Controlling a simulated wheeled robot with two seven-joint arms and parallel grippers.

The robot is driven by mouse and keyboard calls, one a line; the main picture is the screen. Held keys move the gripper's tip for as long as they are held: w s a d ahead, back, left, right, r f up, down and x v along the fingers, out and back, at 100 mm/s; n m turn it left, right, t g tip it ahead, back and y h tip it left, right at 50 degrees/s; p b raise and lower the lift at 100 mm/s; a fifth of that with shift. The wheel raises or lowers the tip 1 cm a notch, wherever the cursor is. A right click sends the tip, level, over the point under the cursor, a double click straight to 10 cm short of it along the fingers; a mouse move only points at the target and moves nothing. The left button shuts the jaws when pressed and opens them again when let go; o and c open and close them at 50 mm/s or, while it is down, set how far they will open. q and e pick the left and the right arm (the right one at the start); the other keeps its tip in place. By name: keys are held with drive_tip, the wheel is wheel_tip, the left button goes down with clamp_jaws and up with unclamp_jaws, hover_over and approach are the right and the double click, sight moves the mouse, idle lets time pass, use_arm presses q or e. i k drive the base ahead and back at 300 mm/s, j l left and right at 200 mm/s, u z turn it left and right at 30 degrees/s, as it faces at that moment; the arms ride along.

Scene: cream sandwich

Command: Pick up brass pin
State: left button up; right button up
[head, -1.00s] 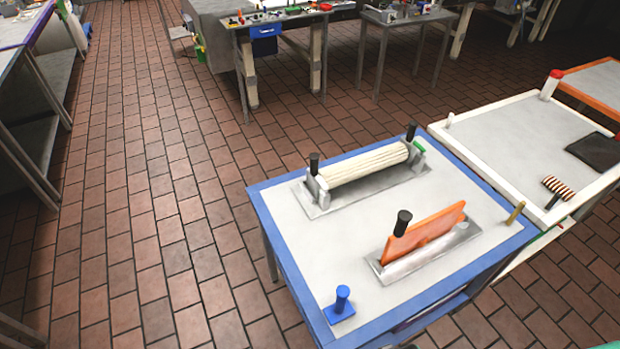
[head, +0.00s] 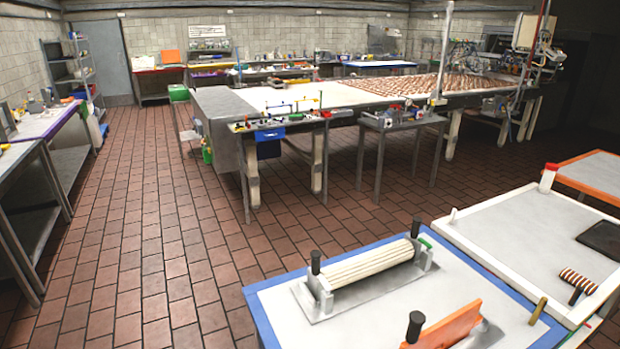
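A small upright brass-coloured pin (head: 538,311) stands at the right edge of the blue-rimmed table (head: 262,316), close to the white-rimmed table beside it. It looks slim and slightly tilted. Neither of my grippers shows in the head view, so I cannot see their state or where they are relative to the pin.
The blue-rimmed table also bears a ribbed cream roller (head: 372,264) and an orange plate (head: 452,327) with a black knob (head: 414,327). A white-rimmed table (head: 530,225) with a striped brush-like item (head: 577,282) adjoins it. Open brick-tiled floor (head: 150,250) lies to the left.

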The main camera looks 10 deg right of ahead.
sight(544, 301)
drive_tip(key=z, duration=1.15)
